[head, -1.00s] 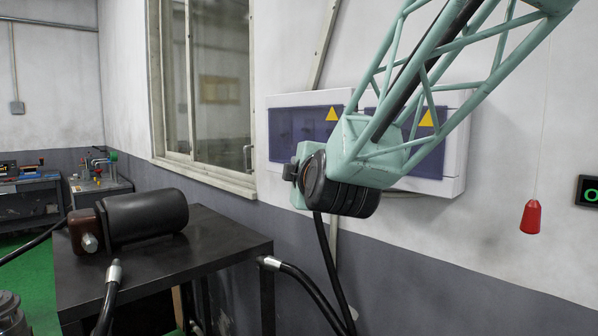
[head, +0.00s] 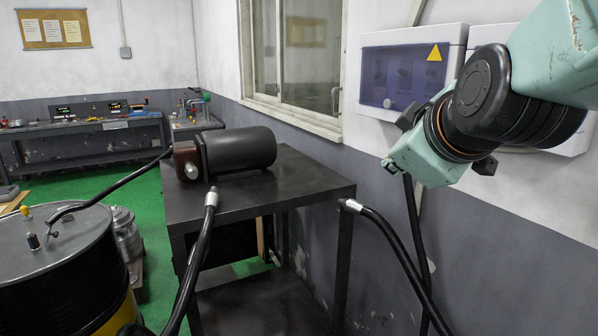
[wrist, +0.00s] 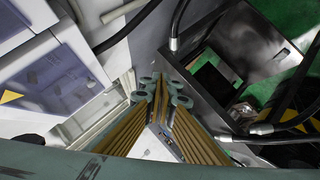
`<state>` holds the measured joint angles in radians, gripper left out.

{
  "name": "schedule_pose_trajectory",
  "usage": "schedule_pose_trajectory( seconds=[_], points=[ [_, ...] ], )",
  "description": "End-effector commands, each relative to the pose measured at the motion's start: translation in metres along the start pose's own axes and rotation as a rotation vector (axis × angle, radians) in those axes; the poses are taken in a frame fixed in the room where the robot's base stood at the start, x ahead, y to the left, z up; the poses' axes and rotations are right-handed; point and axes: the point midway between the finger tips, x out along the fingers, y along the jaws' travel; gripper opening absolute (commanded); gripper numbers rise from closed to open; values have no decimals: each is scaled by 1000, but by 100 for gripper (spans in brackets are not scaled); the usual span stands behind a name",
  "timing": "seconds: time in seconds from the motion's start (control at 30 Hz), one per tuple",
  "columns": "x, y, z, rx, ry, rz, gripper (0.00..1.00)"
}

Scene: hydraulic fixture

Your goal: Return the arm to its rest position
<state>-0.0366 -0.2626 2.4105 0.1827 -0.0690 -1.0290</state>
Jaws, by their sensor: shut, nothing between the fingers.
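My arm's teal and black wrist joints (head: 480,110) stand at the right of the head view, in front of the wall boxes and right of the black table. My gripper (wrist: 161,91) shows in the wrist view, its ribbed yellow-brown fingers with teal tips drawn together at the centre. Nothing is seen between them. The fingers are not clearly visible in the head view. No object is in contact with the gripper as far as I can see.
A black table (head: 325,182) carries a dark motor-like cylinder (head: 238,148). Black hoses (head: 395,250) hang near it. White wall boxes (head: 395,70) are close behind my arm. A drum (head: 70,265) stands at left; green floor (head: 150,200) lies open behind it.

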Motion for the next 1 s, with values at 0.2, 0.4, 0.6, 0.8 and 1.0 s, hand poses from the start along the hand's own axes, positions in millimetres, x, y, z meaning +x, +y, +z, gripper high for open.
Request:
schedule_pose_trajectory(
  seconds=[0.2, 0.4, 0.6, 0.8, 1.0],
  points=[
    [-39, -43, 30, 173, -84, -114, 0],
    [-79, -83, 63, 330, -190, -200, 0],
    [-123, -120, 98, 484, -316, -261, 0],
    [-171, -155, 135, 635, -462, -295, 0],
    [-215, -183, 167, 760, -597, -300, 0]
  ],
)
